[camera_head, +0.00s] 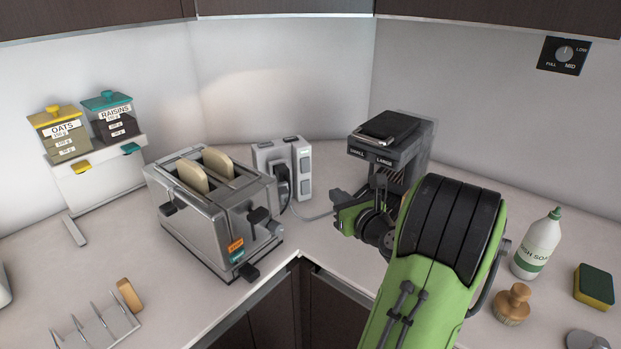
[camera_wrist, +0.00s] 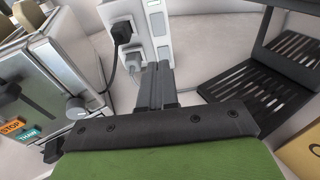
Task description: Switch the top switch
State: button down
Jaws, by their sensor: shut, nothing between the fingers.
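A white socket block (camera_head: 266,158) stands upright in the back corner of the counter, with black and grey plugs in its front. Its narrow right side carries a column of switches; the upper switch (camera_head: 305,164) sits near the top of that side. In the wrist view the block (camera_wrist: 128,12) is at the top centre, with switches (camera_wrist: 158,24) along its right edge. My gripper (camera_head: 340,208) is to the right of the block and apart from it in the head view. In the wrist view its fingers (camera_wrist: 158,70) are together and empty, pointing toward the block's lower part. Which way each switch is set is unclear.
A steel toaster (camera_head: 207,232) with bread stands left of the block. A black coffee machine (camera_head: 385,140) stands behind my arm; its slatted tray (camera_wrist: 270,85) shows right in the wrist view. A grey cable (camera_head: 312,215) crosses the counter. A soap bottle (camera_head: 535,248) stands right.

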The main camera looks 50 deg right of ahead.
aim_at(306, 171)
jog(key=x, duration=1.4)
jog(key=shift+b, duration=0.4)
